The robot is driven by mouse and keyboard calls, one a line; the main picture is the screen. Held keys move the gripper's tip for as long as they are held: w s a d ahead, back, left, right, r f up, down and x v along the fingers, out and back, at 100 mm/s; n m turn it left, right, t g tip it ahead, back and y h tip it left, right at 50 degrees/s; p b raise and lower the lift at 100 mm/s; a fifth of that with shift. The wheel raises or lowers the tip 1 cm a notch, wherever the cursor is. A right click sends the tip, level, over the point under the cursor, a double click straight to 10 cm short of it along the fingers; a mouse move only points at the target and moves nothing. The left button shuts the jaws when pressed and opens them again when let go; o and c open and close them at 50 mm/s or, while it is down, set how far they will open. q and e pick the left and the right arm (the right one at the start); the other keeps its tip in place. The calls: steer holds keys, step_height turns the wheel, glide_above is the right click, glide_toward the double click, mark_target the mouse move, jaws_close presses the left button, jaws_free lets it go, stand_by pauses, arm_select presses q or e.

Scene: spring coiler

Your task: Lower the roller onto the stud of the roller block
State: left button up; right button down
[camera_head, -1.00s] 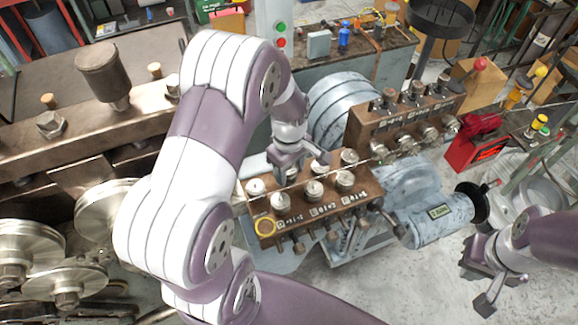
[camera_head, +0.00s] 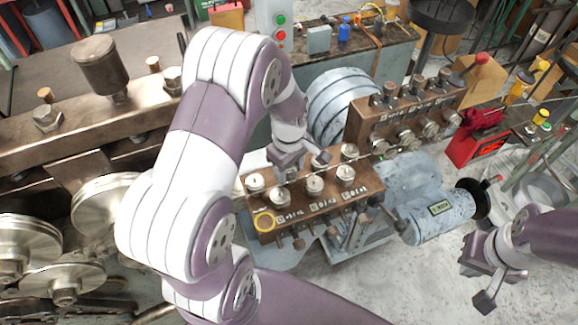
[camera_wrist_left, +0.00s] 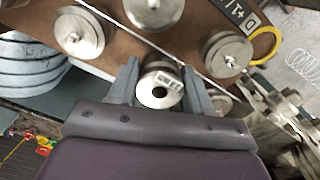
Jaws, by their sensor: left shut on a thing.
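My left gripper (camera_head: 299,163) is over the brown roller block (camera_head: 330,205), among its mounted rollers. The stud under this roller is hidden, and I cannot tell whether the roller touches the block. Other rollers, such as one at the block's near left (camera_head: 276,197), sit on the block. My right gripper (camera_head: 478,284) is at the lower right, away from the block; its fingers look apart and empty.
Mounted rollers (camera_wrist_left: 228,53) stand close around the held one. A thin wire runs across the block. A second roller block (camera_head: 410,115) stands behind, with a grey motor (camera_head: 440,218) to the right. Large steel wheels (camera_head: 30,245) are at the left.

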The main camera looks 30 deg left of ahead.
arm_select(q)
steer(key=shift+f+b, duration=0.5)
steer(key=shift+f, duration=0.35)
steer(key=o, duration=1.3)
steer(key=shift+c, duration=0.2)
steer(key=shift+o, duration=0.9)
steer(key=shift+w, duration=0.15)
steer(key=shift+f, duration=0.1)
